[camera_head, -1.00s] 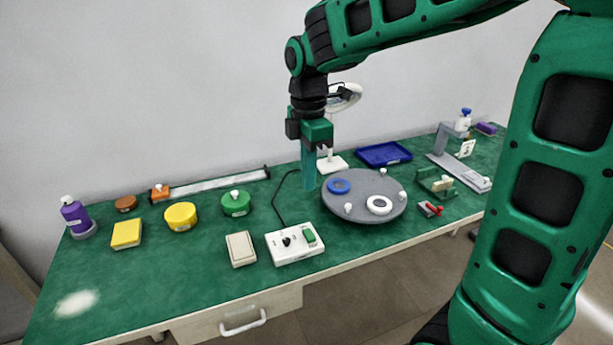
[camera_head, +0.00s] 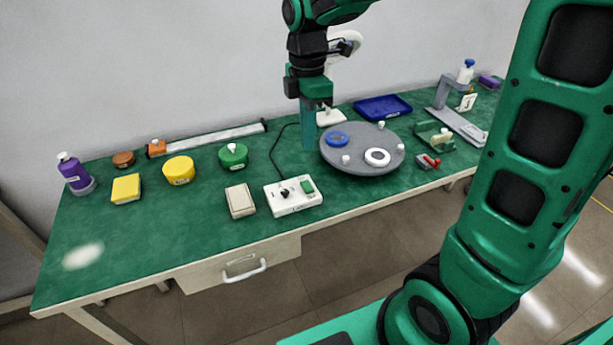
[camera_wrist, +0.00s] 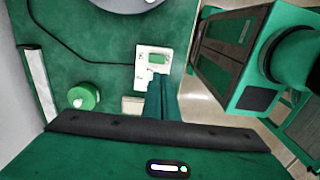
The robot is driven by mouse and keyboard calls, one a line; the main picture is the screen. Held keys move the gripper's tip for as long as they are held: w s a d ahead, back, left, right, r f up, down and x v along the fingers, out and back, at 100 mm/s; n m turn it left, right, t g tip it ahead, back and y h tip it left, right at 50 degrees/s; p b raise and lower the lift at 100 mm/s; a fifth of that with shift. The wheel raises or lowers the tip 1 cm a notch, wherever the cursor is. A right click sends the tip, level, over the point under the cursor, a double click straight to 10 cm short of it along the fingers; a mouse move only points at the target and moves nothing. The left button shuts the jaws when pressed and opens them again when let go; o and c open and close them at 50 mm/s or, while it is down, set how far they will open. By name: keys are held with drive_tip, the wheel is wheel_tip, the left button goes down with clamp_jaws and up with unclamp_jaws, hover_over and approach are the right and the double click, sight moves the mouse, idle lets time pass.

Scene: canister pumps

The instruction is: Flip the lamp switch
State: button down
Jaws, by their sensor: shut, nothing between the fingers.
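A white control box (camera_head: 293,196) with a black knob (camera_head: 285,194) and a green rocker switch (camera_head: 306,186) sits near the table's front edge. A black cord runs from it back toward a white ring lamp (camera_head: 331,118), partly hidden behind my arm. My gripper (camera_head: 308,146) is shut and empty, pointing down behind the box and left of the grey turntable. In the wrist view, my gripper (camera_wrist: 162,92) overlaps the lower edge of the box (camera_wrist: 142,72); the green rocker (camera_wrist: 156,59) shows. I see no contact.
A beige plate (camera_head: 240,201) lies left of the box. The grey round turntable (camera_head: 350,165) carries a blue ring and a white ring. A green round canister (camera_head: 233,156) and a yellow one (camera_head: 179,171) stand left. A blue tray (camera_head: 382,107) is behind. The left front table is clear.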

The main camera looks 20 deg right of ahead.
sight(308, 187)
drive_tip(key=f, duration=1.2)
drive_tip(key=shift+s+f, duration=0.2)
